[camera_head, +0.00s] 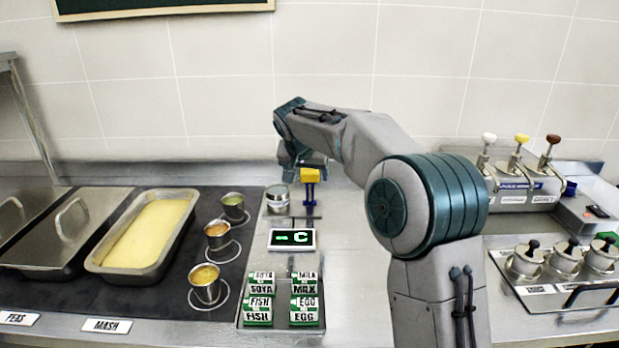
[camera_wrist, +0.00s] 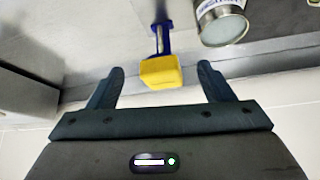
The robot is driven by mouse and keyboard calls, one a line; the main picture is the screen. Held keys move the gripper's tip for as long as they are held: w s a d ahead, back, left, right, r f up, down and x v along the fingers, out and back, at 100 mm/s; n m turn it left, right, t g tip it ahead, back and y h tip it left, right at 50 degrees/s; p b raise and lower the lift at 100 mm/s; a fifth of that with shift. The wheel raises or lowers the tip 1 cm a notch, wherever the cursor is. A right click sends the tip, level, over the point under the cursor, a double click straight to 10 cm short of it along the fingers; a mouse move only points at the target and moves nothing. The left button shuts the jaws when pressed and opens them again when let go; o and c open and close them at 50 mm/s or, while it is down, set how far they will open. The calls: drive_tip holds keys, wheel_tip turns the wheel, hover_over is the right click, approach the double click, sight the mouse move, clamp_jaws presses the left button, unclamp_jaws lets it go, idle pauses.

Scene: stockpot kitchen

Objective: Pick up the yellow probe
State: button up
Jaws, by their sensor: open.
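The yellow probe has a yellow block-shaped head (camera_head: 310,175) on a blue stand, upright at the back of a metal tray in the head view. In the wrist view the yellow head (camera_wrist: 161,72) lies between and just beyond my open fingertips, with the blue part behind it. My gripper (camera_wrist: 161,82) is open and empty, its two dark fingers on either side of the probe's head with gaps. In the head view my gripper is mostly hidden behind my arm, at the wall side of the probe.
A metal can (camera_head: 277,198) stands close beside the probe. A display reading "C" (camera_head: 292,239) and several labelled green-and-white boxes (camera_head: 281,299) lie nearer. Small sauce cups (camera_head: 205,284) and a pan of mash (camera_head: 149,232) stand left. Pump dispensers (camera_head: 518,185) stand right.

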sight(311, 183)
drive_tip(key=x, duration=0.3)
drive_tip(key=shift+w+r+x, duration=0.1)
drive_tip(key=shift+w+x, duration=0.05)
drive_tip(key=shift+x, duration=1.15)
drive_tip(key=shift+w+r+x, duration=0.15)
drive_tip(key=shift+w+x, duration=0.05)
drive_tip(key=shift+x, duration=1.05)
drive_tip(key=shift+d, duration=0.1)
drive_tip(key=c, duration=1.1)
